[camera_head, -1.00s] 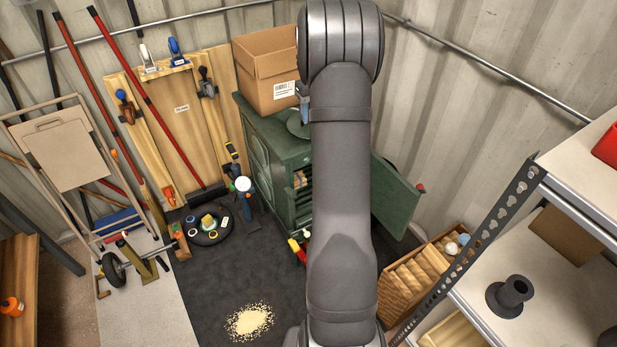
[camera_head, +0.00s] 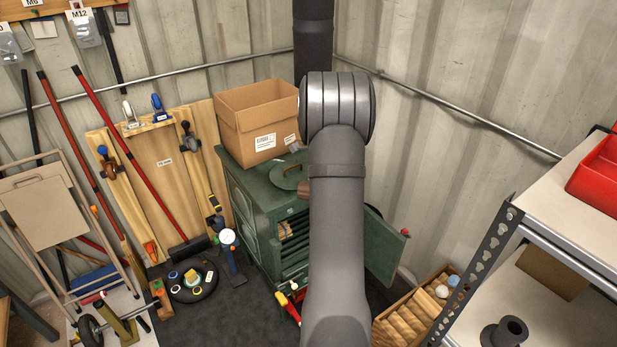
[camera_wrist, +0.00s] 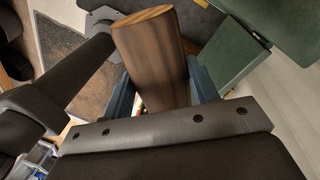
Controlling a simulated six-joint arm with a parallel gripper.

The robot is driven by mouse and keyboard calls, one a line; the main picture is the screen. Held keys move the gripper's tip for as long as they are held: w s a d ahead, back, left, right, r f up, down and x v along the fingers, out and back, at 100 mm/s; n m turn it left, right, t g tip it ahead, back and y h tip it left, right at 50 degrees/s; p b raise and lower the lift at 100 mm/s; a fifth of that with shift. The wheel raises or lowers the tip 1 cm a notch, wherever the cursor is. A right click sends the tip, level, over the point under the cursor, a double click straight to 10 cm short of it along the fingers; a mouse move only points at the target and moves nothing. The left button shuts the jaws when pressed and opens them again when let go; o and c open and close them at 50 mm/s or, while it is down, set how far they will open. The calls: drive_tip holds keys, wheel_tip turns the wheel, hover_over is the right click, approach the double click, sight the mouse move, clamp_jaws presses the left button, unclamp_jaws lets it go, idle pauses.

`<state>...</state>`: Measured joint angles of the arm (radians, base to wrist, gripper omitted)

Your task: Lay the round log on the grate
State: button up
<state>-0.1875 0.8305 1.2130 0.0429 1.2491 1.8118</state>
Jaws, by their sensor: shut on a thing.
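In the wrist view my gripper (camera_wrist: 158,88) is shut on a dark brown log (camera_wrist: 152,58), one blue-grey finger on each side. Its pale cut end points away from my palm. In the head view my arm hides the gripper; a small brown bit (camera_head: 303,189) beside the arm may be the log. The green stove (camera_head: 247,218) stands behind my arm, its door (camera_head: 386,252) swung open to the right. Dark bars that look like the grate (camera_head: 294,262) show in its front opening, partly hidden by my arm. Pale wood (camera_head: 288,231) shows above them.
A cardboard box (camera_head: 240,117) and a round lid (camera_head: 292,176) are on the stove top. A wooden crate of split wood (camera_head: 405,322) stands at lower right, beside a metal shelf (camera_head: 480,270).

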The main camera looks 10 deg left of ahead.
drive_tip(key=s+d+f+n+g+h, duration=0.1)
drive_tip(key=s+d+f+n+h, duration=0.2)
drive_tip(key=s+d+f+n, duration=0.3)
drive_tip(key=s+d+f+n+g+h, duration=0.1)
drive_tip(key=s+d+f+n+h, duration=0.15)
drive_tip(key=s+f+n, duration=0.4)
drive_tip(key=s+a+f+m+g+y, duration=0.1)
drive_tip(key=a+f+m+g+y, duration=0.1)
drive_tip(key=f+m+y, duration=0.5)
drive_tip(key=a+f+m+g+y, duration=0.2)
drive_tip(key=f+m+y, duration=0.15)
drive_tip(key=m, duration=0.85)
drive_tip(key=w+d+f+m+t+y, duration=0.2)
drive_tip(key=w+f+m+t, duration=0.15)
drive_tip(key=m+t, duration=0.55)
drive_tip(key=w+d+f+m+t+y, duration=0.1)
drive_tip(key=w+d+f+m+t, duration=0.15)
drive_tip(key=w+m+t, duration=0.6)
drive_tip(key=w+a+f, duration=0.1)
drive_tip(key=w+a, duration=0.4)
drive_tip(key=a, duration=0.2)
drive_tip(key=w+a+f+m+g, duration=0.1)
drive_tip(key=w+a+f, duration=0.1)
drive_tip(key=w+a, duration=0.4)
drive_tip(key=w+a+f+m, duration=0.1)
drive_tip(key=w+a, duration=0.4)
drive_tip(key=a, duration=0.3)
drive_tip(key=shift+w+f, duration=0.3)
drive_tip(key=shift+w, duration=0.05)
drive_tip(key=shift+f, duration=1.05)
